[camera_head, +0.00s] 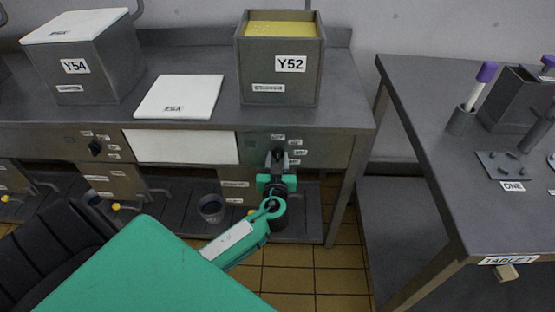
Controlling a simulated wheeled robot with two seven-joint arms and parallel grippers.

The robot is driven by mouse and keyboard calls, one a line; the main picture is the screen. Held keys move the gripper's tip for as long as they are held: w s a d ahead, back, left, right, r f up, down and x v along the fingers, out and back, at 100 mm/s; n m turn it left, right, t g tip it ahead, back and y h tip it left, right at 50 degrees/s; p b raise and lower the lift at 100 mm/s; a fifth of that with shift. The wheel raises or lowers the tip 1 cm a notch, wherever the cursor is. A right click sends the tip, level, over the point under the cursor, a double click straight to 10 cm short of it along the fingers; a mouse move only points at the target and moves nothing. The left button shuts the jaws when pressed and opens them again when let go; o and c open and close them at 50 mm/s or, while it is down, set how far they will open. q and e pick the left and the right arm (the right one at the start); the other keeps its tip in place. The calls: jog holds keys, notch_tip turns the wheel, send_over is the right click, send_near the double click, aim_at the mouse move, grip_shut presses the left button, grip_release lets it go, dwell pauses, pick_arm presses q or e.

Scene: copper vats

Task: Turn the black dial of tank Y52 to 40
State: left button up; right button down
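Tank Y52 (263,75) is a grey open-topped metal box with yellow contents, standing on the steel bench. Below it, the bench's front panel (318,150) carries small white labels around the spot where its black dial sits. My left gripper (279,160) is at that spot, its dark fingers against or just in front of the panel. The fingers hide most or all of the dial, so its setting cannot be read. I cannot tell whether the fingers are closed on it. My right gripper is not in view.
Tank Y54 (95,68) with a white lid stands left, with its own black dial (95,149) below. A loose white lid (180,97) lies between the tanks. A dark bucket (211,208) is under the bench. A second table (425,110) stands right, past a floor gap.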

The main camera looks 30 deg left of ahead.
pick_arm(q)
grip_shut()
